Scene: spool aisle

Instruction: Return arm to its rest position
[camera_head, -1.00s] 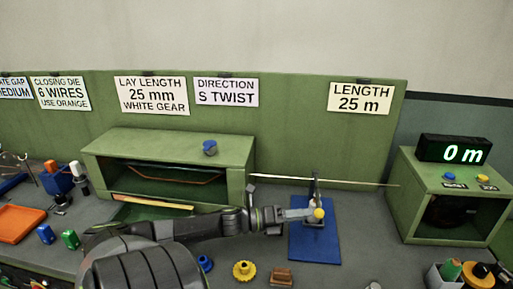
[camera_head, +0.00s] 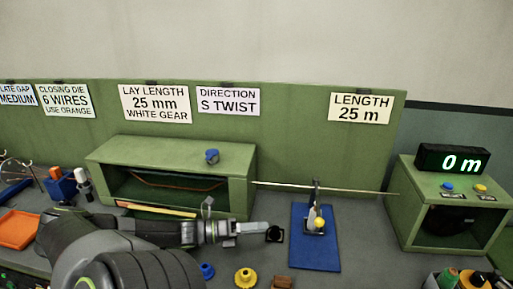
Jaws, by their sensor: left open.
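My left arm (camera_head: 150,232) comes in from the lower left and reaches right across the bench. My left gripper (camera_head: 262,229) is open, with nothing seen between its jaws, in front of the green box's right end. It is apart from the blue plate (camera_head: 315,255), which carries an upright stand with a yellow knob (camera_head: 319,223). A thin rod (camera_head: 350,190) runs from the green box (camera_head: 235,165) past the stand to the right-hand machine (camera_head: 409,185). My right gripper is not in view.
A blue knob (camera_head: 212,156) sits on the green box. A yellow gear (camera_head: 245,278) and a blue piece (camera_head: 207,271) lie near the front. An orange tray (camera_head: 18,230) is at left. Green display machine reads 0 m. The bench right of the blue plate is mostly clear.

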